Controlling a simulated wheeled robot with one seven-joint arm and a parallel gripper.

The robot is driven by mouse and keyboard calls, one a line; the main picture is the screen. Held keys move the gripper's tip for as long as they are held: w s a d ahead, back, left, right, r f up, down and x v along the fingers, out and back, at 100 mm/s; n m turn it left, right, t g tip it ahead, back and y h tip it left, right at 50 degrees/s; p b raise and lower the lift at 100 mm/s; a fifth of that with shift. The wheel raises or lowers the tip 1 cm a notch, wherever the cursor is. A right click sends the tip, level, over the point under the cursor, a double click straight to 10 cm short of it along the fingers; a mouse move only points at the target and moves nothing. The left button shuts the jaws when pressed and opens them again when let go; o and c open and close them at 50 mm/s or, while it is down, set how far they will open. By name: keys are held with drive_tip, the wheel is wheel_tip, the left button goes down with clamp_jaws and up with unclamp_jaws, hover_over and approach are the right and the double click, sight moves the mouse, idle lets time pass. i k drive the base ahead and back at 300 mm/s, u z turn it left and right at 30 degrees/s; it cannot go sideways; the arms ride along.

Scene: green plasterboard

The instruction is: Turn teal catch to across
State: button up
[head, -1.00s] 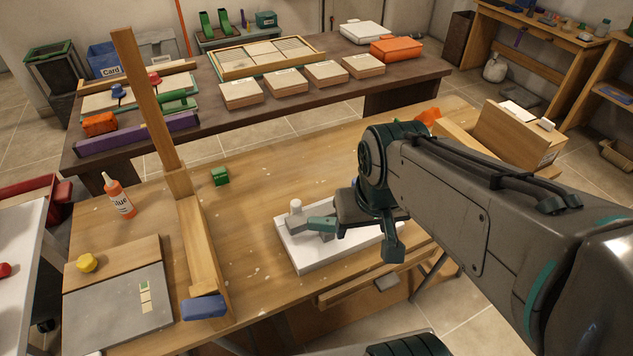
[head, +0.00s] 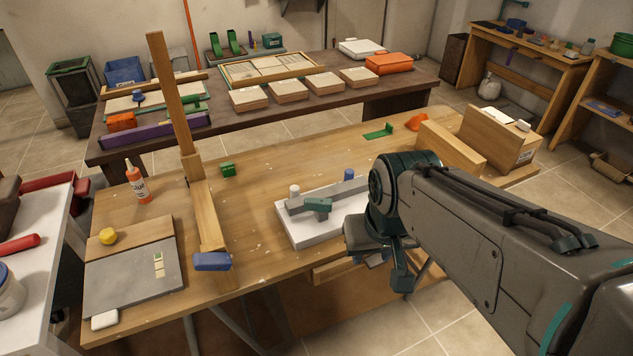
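The teal catch (head: 317,207) is a small block at the front side of a long grey bar (head: 342,190), on a white board (head: 310,236) lying on the wooden bench. I cannot tell its exact angle to the bar. A white peg (head: 294,190) stands at the bar's left end and a blue peg (head: 349,175) behind its right part. My gripper (head: 385,262) hangs to the right of the catch, at the board's right front, apart from the catch. My arm hides the board's right end. Only part of the fingers shows, so their opening is unclear.
A wooden post (head: 172,95) rises from a beam (head: 208,215) left of the board, with a blue block (head: 212,261) at its front end. Wooden boxes (head: 497,137) stand at the right.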

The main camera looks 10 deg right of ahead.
sight(315, 204)
drive_tip(key=z, duration=0.8)
drive_tip(key=i, duration=0.6)
drive_tip(key=u, duration=0.3)
